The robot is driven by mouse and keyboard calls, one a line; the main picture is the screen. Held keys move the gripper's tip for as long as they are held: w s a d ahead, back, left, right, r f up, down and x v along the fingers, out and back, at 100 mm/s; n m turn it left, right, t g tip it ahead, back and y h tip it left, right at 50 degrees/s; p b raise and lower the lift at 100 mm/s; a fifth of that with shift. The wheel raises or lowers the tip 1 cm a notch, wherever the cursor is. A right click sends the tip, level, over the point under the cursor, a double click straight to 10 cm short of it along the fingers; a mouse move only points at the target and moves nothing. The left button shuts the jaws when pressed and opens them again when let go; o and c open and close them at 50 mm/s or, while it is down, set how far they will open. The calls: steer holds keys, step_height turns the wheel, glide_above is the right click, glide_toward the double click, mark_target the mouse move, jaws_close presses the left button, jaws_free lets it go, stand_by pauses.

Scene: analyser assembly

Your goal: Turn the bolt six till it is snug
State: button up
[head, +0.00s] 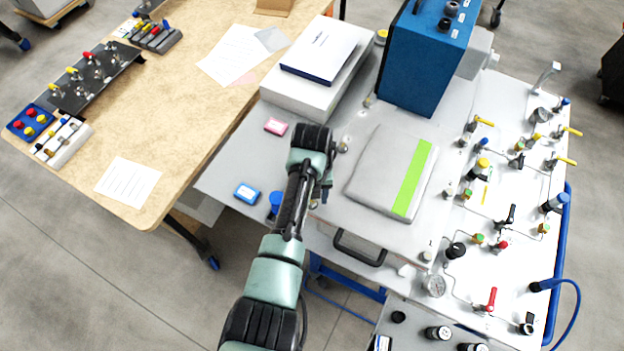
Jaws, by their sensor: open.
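My arm reaches up from the bottom of the head view over the grey cart top (225,170). My gripper (326,193) points down beside the forearm. It is small here and partly hidden by my wrist, and it is open with nothing seen in it. I cannot pick out bolt six. A few small round fittings, such as one (343,146) just right of my wrist, show on the cart top, but no numbers can be read. My arm covers part of the surface below it.
A grey folded pad with a green stripe (412,180) lies right of my gripper. A blue box (428,60) stands behind it. A white box (310,85) with a booklet lies behind my wrist. A valve panel (500,215) fills the right. A wooden table (180,110) stands left.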

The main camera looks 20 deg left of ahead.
step_height(320, 180, up, 13)
steer(key=b, duration=0.2)
stand_by(0.4)
stand_by(0.5)
steer(key=w+d+r+n+t+b, duration=0.5)
steer(key=w+r+n+t, duration=0.35)
steer(key=w, duration=0.25)
steer(key=w+d+r+n+t+b, duration=0.1)
steer(key=w+d+r+n+t, duration=0.15)
steer(key=r, duration=0.35)
steer(key=w+d+r+n+t+b, duration=0.1)
steer(key=r+n+t, duration=0.2)
steer(key=r, duration=0.3)
steer(key=s+d+r+n+t+b, duration=0.2)
steer(key=s+d+r+n+t, duration=0.15)
steer(key=r, duration=0.45)
steer(key=s+d+r+n+t+b, duration=0.25)
steer(key=r+n+t, duration=0.2)
steer(key=r, duration=0.35)
steer(key=s+r+n+t+b, duration=0.1)
steer(key=s+r+n+t, duration=0.4)
steer(key=s, duration=0.8)
step_height(320, 180, up, 4)
steer(key=n, duration=0.3)
steer(key=shift+d, duration=0.25)
